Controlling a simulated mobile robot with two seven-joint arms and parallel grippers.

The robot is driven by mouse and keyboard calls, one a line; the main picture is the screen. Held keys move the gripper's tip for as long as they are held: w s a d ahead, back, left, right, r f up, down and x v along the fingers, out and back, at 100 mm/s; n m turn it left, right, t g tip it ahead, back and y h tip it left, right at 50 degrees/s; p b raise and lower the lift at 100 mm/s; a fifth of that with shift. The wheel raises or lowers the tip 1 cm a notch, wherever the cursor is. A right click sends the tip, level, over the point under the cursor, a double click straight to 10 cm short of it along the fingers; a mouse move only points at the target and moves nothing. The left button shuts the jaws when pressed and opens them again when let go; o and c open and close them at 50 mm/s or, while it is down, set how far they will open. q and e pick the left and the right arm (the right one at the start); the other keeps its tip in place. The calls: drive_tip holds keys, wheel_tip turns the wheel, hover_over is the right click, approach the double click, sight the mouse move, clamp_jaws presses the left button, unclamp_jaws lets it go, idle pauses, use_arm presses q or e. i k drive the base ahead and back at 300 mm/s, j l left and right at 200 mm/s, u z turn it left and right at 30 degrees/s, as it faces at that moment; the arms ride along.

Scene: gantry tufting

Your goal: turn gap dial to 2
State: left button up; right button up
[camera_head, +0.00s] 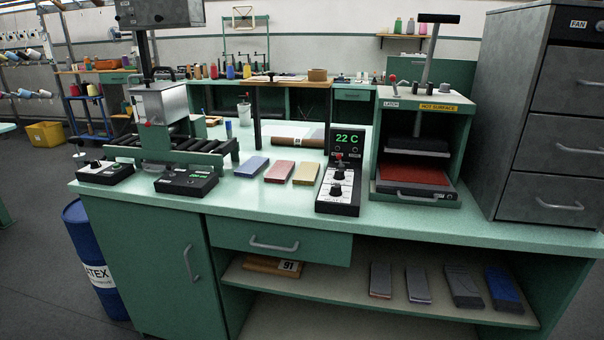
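No label that I can read says gap, so I cannot tell which dial is the gap dial. A small black control box (104,172) with a pale dial sits at the left front of the green bench. The dial settings are too small to read. Neither of my grippers is in view.
A roller machine (170,150) stands behind the two boxes. A press labelled "HOT SURFACE" (438,107) and a grey drawer cabinet (550,130) stand at the right. Blue, pink and tan blocks (279,171) lie mid-bench. A blue barrel (96,270) stands on the floor at left.

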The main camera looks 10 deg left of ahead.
sight(96, 164)
drive_tip(key=k+u, duration=0.15)
drive_tip(key=u, duration=0.35)
drive_tip(key=k+u, duration=0.1)
drive_tip(key=u, duration=0.4)
drive_tip(key=k+j+u, duration=0.1)
drive_tip(key=u, duration=0.4)
